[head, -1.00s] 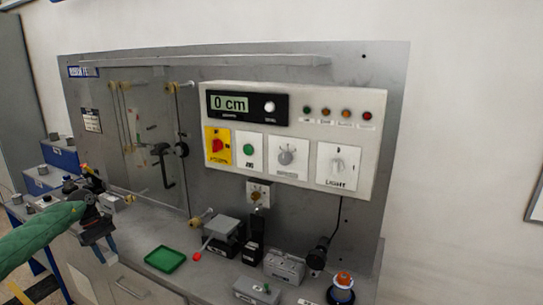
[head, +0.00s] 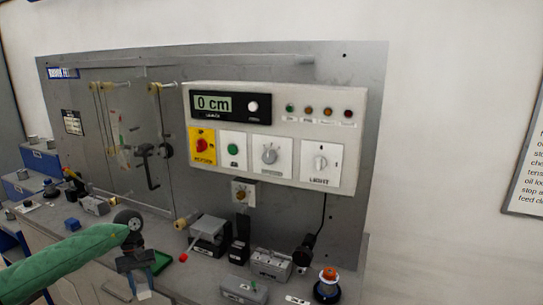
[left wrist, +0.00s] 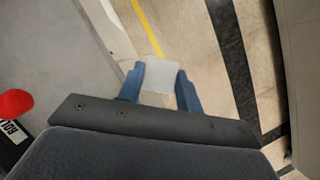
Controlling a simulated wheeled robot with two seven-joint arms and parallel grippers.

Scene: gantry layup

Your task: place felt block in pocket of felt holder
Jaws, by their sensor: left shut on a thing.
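My left gripper (head: 138,284) is in front of the bench, at its front edge in the head view. In the left wrist view its two blue fingers (left wrist: 160,88) are closed on a pale, whitish block (left wrist: 160,75), the felt block. The block's end also shows below the fingers in the head view (head: 144,295). Below it the wrist view shows floor. I cannot tell for sure which bench fixture is the felt holder; a grey box-like fixture (head: 271,264) and a lower grey one (head: 245,292) stand at the right. My right gripper is not in view.
A green tray (head: 162,262) is partly behind my left gripper. A lever with a red knob (head: 183,257) sticks out beside it, near a grey-topped black fixture (head: 209,234). A control panel (head: 275,135) rises behind.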

